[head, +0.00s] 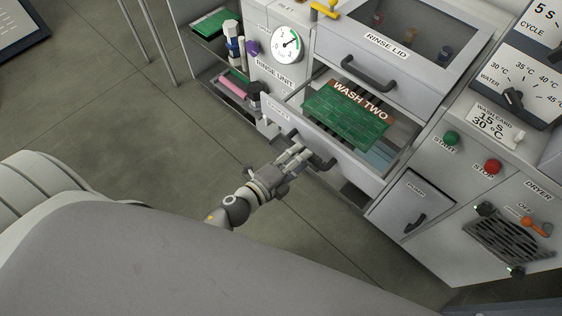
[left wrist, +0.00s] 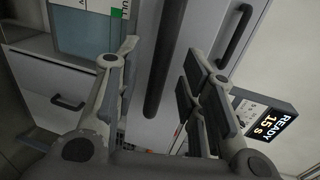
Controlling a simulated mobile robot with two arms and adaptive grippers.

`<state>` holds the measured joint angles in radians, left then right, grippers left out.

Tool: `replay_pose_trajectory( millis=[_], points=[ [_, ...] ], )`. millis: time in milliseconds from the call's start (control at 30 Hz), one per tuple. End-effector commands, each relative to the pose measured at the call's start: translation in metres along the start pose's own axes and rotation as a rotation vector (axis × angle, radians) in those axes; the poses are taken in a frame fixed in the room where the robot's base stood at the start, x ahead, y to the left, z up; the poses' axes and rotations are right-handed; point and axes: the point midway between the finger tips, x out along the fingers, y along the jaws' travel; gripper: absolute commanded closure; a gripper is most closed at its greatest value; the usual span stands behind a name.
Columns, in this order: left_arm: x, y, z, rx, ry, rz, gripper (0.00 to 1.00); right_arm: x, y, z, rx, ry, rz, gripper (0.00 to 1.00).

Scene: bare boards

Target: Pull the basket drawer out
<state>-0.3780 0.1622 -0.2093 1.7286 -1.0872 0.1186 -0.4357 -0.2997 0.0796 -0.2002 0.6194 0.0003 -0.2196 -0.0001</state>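The basket drawer (head: 356,172) stands partly out of the grey cabinet in the head view. A green board pack labelled WASH TWO (head: 347,115) lies in or over its open top. Its dark handle (head: 326,163) is partly hidden behind my left gripper (head: 303,153). In the left wrist view a dark bar, seemingly this handle (left wrist: 166,60), runs between the spread fingers of the left gripper (left wrist: 160,62). Gaps show on both sides of the bar, so the gripper looks open around it. My right gripper is not in view.
The rinse lid (head: 385,42) with its own handle is above the drawer. A small lower door (head: 412,205) and the START and STOP buttons (head: 487,167) are to the right. Shelves with bottles (head: 232,45) are at the left. The floor (head: 140,120) in front is clear.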

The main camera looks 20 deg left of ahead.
Motion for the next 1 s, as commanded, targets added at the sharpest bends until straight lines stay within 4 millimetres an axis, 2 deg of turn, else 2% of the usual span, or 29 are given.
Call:
replay_pose_trajectory(
  millis=[33, 200, 433, 600, 1000],
  points=[
    [-0.012, 0.002, 0.0, -0.002, -0.001, 0.004, 0.63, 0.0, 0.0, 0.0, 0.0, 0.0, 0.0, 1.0],
    [-0.046, 0.002, 0.0, -0.002, -0.001, 0.003, 0.63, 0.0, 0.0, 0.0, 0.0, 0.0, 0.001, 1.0],
    [-0.078, 0.001, 0.0, -0.002, -0.001, 0.002, 0.63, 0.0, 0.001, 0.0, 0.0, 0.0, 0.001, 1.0],
    [-0.087, 0.0, 0.0, -0.001, 0.0, 0.0, 0.63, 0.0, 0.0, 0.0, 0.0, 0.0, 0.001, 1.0],
    [-0.088, 0.0, 0.0, 0.0, 0.0, 0.0, 0.63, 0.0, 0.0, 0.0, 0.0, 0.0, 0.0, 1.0]
  ],
)
